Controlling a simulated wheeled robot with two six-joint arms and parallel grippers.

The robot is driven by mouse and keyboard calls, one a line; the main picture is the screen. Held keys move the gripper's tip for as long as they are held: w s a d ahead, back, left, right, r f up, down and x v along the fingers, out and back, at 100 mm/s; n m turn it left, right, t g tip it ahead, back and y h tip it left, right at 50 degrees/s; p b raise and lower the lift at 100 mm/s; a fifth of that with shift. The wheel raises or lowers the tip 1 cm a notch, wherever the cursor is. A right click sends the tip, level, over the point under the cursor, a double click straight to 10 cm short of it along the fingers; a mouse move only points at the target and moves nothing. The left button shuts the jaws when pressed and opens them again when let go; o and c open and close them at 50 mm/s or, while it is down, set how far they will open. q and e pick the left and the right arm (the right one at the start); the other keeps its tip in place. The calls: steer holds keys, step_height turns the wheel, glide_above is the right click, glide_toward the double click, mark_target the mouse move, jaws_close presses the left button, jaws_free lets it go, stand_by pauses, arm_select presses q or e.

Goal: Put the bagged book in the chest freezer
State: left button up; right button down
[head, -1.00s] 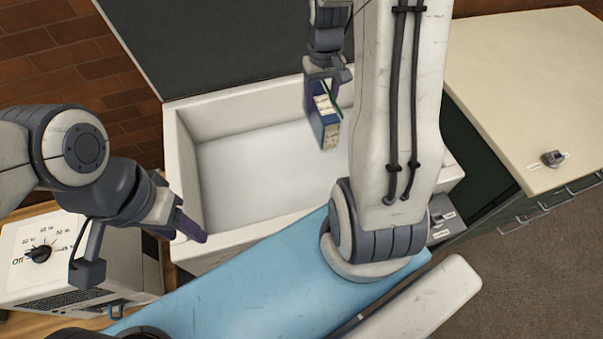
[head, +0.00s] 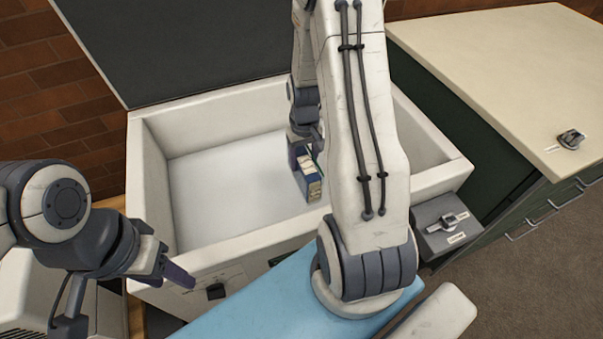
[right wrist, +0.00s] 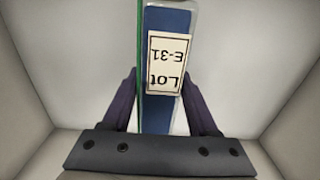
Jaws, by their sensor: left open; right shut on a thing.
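The chest freezer (head: 148,190) stands open in the head view, with its dark lid (head: 170,45) raised at the back and a bare white inside. My right gripper (head: 305,160) is shut on the bagged book (head: 312,188) and holds it within the freezer's opening. In the right wrist view, the bagged book (right wrist: 185,112) is blue in a clear bag, with a green edge and a label reading "Lot E-31". Pale freezer walls surround it there. I cannot tell whether the book touches the floor. My left gripper (head: 180,275) is open and empty, outside the freezer's front left corner.
A grey latch box (head: 445,222) is on the freezer's right side. A cream-topped cabinet (head: 500,80) with drawers stands to the right, with a small dark object (head: 571,139) on top. A light blue surface (head: 255,305) lies in front. A brick wall is behind.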

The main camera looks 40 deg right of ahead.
steer(key=shift+f, duration=2.3)
steer(key=shift+f+b, duration=0.1)
steer(key=shift+b, duration=0.2)
steer(key=shift+c, duration=0.8)
jaws_free()
